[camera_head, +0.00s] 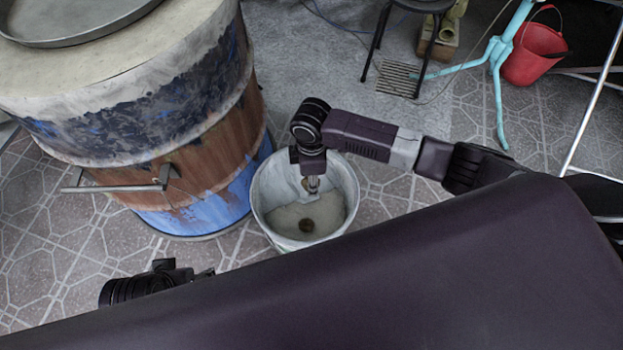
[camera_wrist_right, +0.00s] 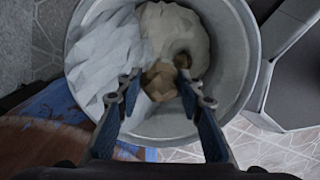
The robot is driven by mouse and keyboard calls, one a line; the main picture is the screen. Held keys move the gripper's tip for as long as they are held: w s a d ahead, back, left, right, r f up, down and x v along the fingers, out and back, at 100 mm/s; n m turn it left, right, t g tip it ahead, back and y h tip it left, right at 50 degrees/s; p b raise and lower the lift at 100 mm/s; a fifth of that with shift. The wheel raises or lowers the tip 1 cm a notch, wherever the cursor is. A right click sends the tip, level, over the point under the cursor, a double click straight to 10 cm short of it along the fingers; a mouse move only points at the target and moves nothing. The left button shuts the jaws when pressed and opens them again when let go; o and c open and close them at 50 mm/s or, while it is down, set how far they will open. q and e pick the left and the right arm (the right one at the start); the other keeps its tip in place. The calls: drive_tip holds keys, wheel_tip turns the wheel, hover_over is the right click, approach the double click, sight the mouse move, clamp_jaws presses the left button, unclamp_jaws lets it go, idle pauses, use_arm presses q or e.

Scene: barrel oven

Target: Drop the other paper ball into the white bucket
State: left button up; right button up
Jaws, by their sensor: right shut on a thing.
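The white bucket (camera_head: 352,205) stands on the tiled floor beside the barrel oven. My right gripper (camera_head: 312,190) points down inside its mouth. In the right wrist view, my right gripper (camera_wrist_right: 162,90) is shut on a crumpled brown paper ball (camera_wrist_right: 160,82), held between its fingertips above the bucket's contents.
The barrel oven (camera_head: 205,155), with a projecting handle (camera_head: 120,187), stands close to the bucket's left. A black stool (camera_head: 424,5), a turquoise stand (camera_head: 497,55) and a red bucket (camera_head: 533,55) are at the back right. Floor behind the white bucket is clear.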

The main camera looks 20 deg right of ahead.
wheel_tip(320, 180, down, 2)
drive_tip(key=shift+f+b, duration=0.1)
drive_tip(key=shift+b, duration=0.55)
use_arm(q)
drive_tip(key=shift+r+t, duration=0.4)
drive_tip(key=shift+r, duration=0.55)
use_arm(e)
drive_tip(key=shift+f, duration=0.15)
drive_tip(key=o, duration=0.8)
wheel_tip(320, 180, up, 12)
